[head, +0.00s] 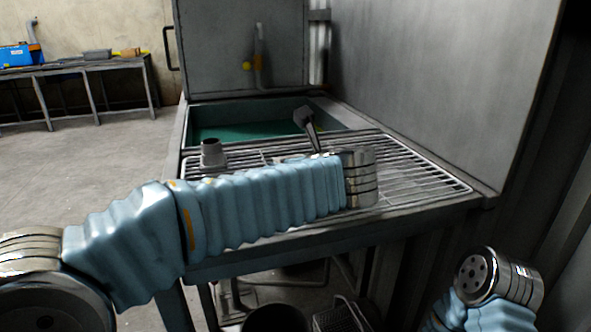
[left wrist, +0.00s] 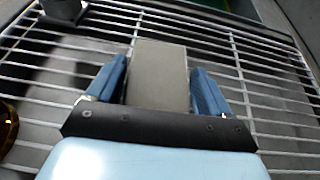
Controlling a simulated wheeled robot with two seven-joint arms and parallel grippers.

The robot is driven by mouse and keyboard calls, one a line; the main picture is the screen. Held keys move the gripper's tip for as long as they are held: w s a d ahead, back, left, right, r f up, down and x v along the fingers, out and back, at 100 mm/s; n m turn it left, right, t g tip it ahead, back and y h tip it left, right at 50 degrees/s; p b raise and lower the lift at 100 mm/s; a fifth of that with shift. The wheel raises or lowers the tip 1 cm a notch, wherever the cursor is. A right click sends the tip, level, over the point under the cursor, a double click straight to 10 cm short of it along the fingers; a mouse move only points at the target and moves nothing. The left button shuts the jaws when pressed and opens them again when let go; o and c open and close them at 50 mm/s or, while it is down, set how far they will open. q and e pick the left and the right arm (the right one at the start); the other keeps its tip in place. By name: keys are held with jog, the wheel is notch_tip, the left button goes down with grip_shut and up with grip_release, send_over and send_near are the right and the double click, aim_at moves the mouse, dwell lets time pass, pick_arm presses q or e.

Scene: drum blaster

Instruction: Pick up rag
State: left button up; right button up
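A flat grey-beige rectangular piece (left wrist: 158,75), which looks like the rag, lies over the wire grate in the left wrist view. My left gripper (left wrist: 160,85) has its two blue fingers spread apart, one on each side of this piece. The fingers stand very close to its edges, and I cannot tell whether they touch it. In the head view my left forearm reaches across the grate and hides most of the gripper and the rag. My right arm shows at the lower right of the head view, but its gripper is out of frame.
The wire grate (head: 425,183) forms the top of the cabinet's work surface. A grey fitting (head: 211,154) stands on its left and a dark angled piece (head: 307,122) rises behind my arm. A green-bottomed basin (head: 235,131) lies behind. A tall metal panel (head: 440,80) bounds the right.

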pick_arm(q)
jog(key=c, duration=0.6)
jog(key=shift+o, duration=0.2)
jog(key=shift+r, duration=0.35)
notch_tip(320, 180, up, 3)
jog(key=shift+p, duration=0.5)
jog(key=w+a+r+p, duration=0.1)
jog(key=w+a+r, duration=0.1)
jog(key=a+r, duration=0.7)
jog(key=a, duration=0.5)
jog(key=shift+r+p, duration=0.2)
jog(key=shift+p, duration=0.1)
